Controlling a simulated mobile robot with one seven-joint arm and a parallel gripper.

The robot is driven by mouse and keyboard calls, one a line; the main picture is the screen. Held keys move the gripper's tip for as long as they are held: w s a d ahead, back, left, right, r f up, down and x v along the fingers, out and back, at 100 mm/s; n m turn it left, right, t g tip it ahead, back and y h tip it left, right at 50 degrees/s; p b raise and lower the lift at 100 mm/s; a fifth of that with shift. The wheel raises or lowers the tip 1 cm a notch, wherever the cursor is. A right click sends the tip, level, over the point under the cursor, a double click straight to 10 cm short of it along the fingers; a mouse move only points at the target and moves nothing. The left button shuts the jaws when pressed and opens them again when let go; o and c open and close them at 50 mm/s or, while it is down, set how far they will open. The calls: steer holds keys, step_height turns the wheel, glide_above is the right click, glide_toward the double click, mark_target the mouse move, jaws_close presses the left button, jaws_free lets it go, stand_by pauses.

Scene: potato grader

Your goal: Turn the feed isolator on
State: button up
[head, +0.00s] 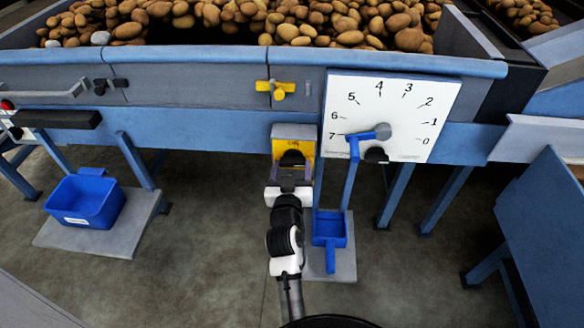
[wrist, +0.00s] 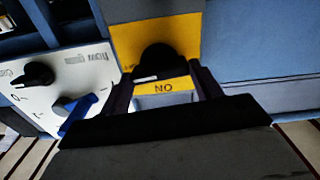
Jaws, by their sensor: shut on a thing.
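The feed isolator (head: 294,132) is a yellow plate with a black rotary knob, on the blue frame left of the white dial. In the wrist view its yellow plate (wrist: 190,35) carries the black knob (wrist: 158,58) with a pale pointer mark low on it. The word ON shows upside down beside the knob, on the side nearest my wrist. My gripper (head: 291,170) reaches up to the isolator from below. In the wrist view my gripper (wrist: 163,78) has its two dark fingers on either side of the knob, shut on it. The fingertip contact is partly hidden.
A white dial panel (head: 350,95) with a blue pointer near 7 stands just right. A yellow valve handle (head: 277,88) sits above. A blue bin (head: 85,200) and a small blue tray (head: 330,228) stand below. Potatoes (head: 290,25) fill the hopper.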

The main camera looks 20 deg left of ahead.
steer(key=n+p, duration=0.2)
steer(key=n, duration=0.2)
steer(key=shift+r, duration=0.2)
steer(key=n+p, duration=0.2)
steer(key=n, duration=0.2)
steer(key=shift+n, duration=0.3)
steer(key=n+p, duration=0.2)
steer(key=n, duration=0.2)
steer(key=shift+a+n, duration=0.1)
steer(key=shift+n, duration=0.2)
steer(key=shift+f+n+p, duration=0.1)
steer(key=shift+n+p, duration=0.8)
steer(key=shift+n, duration=0.9)
steer(key=o, duration=1)
steer(key=shift+f, duration=0.1)
steer(key=shift+s+f, duration=0.1)
steer(key=shift+s, duration=0.05)
